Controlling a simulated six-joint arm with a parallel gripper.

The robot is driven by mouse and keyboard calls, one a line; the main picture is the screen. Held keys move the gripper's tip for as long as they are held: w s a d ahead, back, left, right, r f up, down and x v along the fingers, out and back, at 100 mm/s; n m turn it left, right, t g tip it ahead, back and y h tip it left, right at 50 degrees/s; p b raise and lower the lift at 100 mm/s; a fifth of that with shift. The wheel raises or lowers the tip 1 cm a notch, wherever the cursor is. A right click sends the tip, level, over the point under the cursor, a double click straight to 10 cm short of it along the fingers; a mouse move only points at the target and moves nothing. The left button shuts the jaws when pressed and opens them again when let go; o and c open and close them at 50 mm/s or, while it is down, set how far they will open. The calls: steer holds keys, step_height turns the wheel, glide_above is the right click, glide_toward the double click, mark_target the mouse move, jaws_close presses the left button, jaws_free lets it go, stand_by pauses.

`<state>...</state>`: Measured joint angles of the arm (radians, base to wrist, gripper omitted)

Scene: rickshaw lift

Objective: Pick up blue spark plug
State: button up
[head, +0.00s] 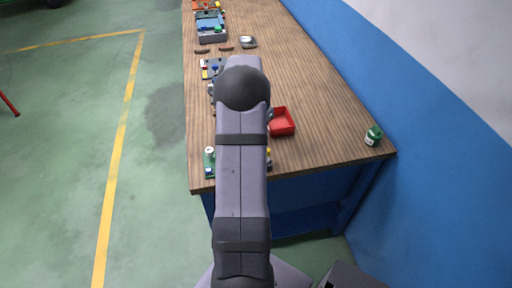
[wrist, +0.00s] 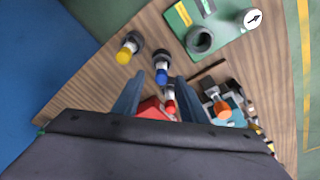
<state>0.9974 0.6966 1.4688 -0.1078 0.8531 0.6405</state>
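In the wrist view the blue spark plug (wrist: 161,68), with a dark top and a blue end, stands on the wooden table just beyond my fingertips, roughly centred between them. My gripper (wrist: 159,82) is open, its two blue-grey fingers apart with nothing clamped. A yellow-ended spark plug (wrist: 129,48) is to the upper left of the blue one. A red-ended plug (wrist: 170,100) is below it, between the fingers, close to a red tray (wrist: 148,110). In the head view my arm hides the gripper and the blue plug.
A green board with a dark cylinder (wrist: 199,40) and a white gauge (wrist: 252,18) lies at upper right in the wrist view. An orange-ended part (wrist: 222,110) is right of the fingers. In the head view, a red tray (head: 282,122) and a green jar (head: 373,135) stand on the table.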

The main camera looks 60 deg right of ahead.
steer(key=shift+f+p, duration=0.45)
steer(key=shift+p, duration=0.05)
steer(key=shift+w+d+f+p, duration=0.15)
steer(key=shift+f+p, duration=0.3)
steer(key=shift+f, duration=0.6)
steer(key=shift+s+d+f+p, duration=0.15)
steer(key=shift+f+p, duration=0.3)
steer(key=shift+f, duration=0.6)
steer(key=shift+w, duration=0.1)
jaws_close()
